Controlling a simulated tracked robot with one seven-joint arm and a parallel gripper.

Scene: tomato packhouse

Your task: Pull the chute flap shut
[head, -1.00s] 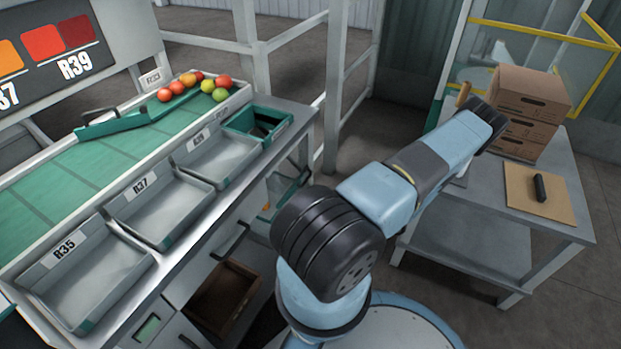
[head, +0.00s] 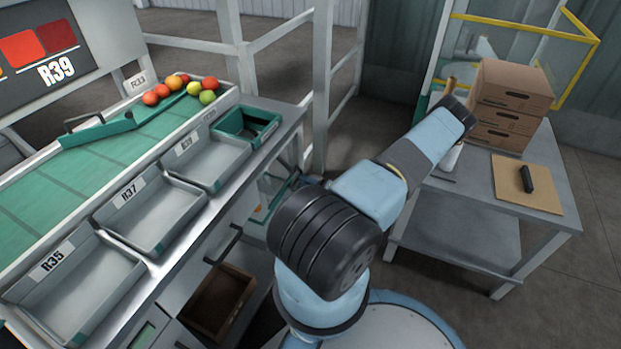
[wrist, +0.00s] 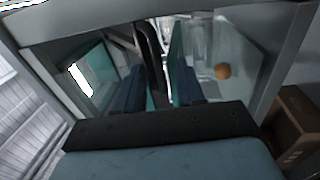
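The chute (head: 270,195), a clear-sided box with green edges, shows under the counter in the head view, partly hidden by my arm. In the wrist view a green panel (wrist: 176,62), seemingly the flap, stands edge-on ahead, with a black bar-like handle (wrist: 150,55) beside it. An orange tomato (wrist: 222,71) shows behind the clear side to the right. My gripper (wrist: 158,88) has its two dark blue fingers apart, with the lower end of the black bar between them. Whether they touch it I cannot tell.
Grey bins (head: 150,212) line the counter beside the green belt (head: 100,165) with several tomatoes. A side table (head: 475,205) with cartons (head: 510,95) stands right.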

